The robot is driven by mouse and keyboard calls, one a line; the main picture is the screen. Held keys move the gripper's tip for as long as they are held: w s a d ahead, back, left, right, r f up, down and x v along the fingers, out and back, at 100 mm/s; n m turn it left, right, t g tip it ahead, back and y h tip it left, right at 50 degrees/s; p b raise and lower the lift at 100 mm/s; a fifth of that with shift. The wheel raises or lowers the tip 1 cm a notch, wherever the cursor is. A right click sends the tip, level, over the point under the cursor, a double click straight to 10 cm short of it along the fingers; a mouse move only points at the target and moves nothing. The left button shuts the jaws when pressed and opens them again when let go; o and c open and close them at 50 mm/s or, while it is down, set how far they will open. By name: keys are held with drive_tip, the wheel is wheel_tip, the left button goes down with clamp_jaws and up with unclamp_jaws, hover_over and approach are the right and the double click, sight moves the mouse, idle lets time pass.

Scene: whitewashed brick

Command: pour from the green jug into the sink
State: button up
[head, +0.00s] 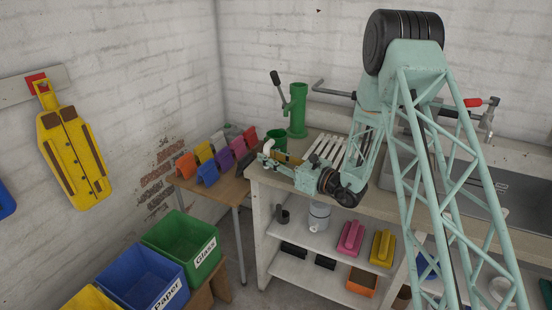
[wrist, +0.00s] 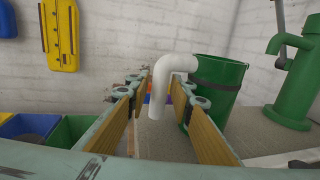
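The green jug (head: 279,140) stands upright at the left end of the workbench, and its white bent handle (head: 268,147) points toward my gripper. In the wrist view the jug (wrist: 226,82) is right of centre, with the handle (wrist: 171,66) hanging down in the gap between my fingers. My gripper (head: 275,157) is open, its tan-padded fingers on either side of the handle; no grip on it shows. The grey sink (head: 480,188) is in the bench at the right, partly hidden by my arm.
A green hand pump (head: 297,112) stands behind the jug. A white slatted rack (head: 327,149) lies right of my gripper. A tap (head: 487,118) rises behind the sink. A lower wooden table (head: 225,188) with coloured pieces adjoins at left; several bins stand on the left.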

drive_tip(key=shift+w+a, duration=0.25)
drive_tip(key=shift+a, duration=0.05)
idle(0.4)
clamp_jaws()
